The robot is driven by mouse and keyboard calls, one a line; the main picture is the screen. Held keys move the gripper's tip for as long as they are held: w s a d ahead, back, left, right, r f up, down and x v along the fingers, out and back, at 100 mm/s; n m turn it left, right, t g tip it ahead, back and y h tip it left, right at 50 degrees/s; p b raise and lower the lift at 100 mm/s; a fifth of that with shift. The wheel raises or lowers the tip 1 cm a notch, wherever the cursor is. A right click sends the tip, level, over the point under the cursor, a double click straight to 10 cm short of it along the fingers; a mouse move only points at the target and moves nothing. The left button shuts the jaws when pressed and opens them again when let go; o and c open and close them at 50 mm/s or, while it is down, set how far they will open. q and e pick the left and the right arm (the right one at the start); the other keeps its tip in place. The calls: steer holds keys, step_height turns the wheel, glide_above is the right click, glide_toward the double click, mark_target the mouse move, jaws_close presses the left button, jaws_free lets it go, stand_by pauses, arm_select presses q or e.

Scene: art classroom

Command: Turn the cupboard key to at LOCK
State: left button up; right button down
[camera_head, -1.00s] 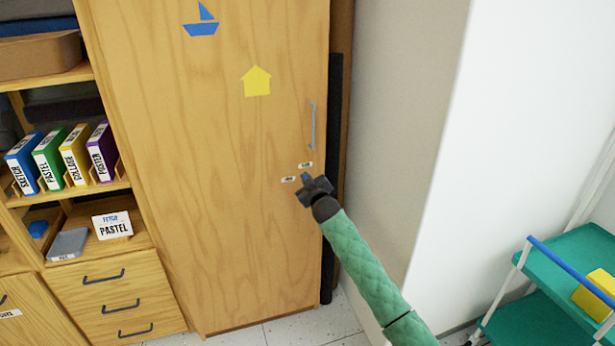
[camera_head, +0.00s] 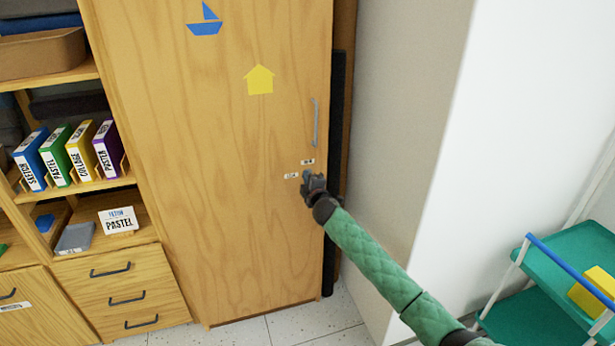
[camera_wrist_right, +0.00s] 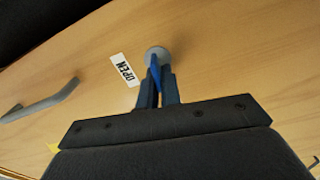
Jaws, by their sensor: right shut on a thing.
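The wooden cupboard door (camera_head: 235,210) is closed, with a grey vertical handle (camera_head: 315,122) near its right edge. My right gripper (camera_head: 312,180) is at the door below the handle, and its fingers hide most of the lock in the head view. In the right wrist view, my right gripper (camera_wrist_right: 158,92) is shut on a blue key (camera_wrist_right: 155,70) in a round grey lock (camera_wrist_right: 157,55). The OPEN label (camera_wrist_right: 124,69) is beside the lock. Two small labels show in the head view, one upper (camera_head: 307,162) and one left (camera_head: 291,176), too small to read. My left gripper is not in view.
A shelf with several coloured binders (camera_head: 68,155) and a drawer unit (camera_head: 120,295) stand left of the cupboard. A white wall (camera_head: 500,110) and a teal trolley (camera_head: 570,265) are on the right. Bare floor (camera_head: 310,325) shows below the cupboard.

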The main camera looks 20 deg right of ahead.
steer(key=shift+f+n, duration=0.1)
steer(key=shift+n, duration=0.6)
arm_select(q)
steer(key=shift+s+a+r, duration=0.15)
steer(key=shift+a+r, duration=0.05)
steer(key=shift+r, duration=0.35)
arm_select(e)
steer(key=shift+n, duration=0.3)
steer(key=c, duration=1.6)
jaws_free()
steer(key=shift+d+f, duration=0.1)
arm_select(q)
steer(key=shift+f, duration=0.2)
arm_select(e)
steer(key=shift+s, duration=0.1)
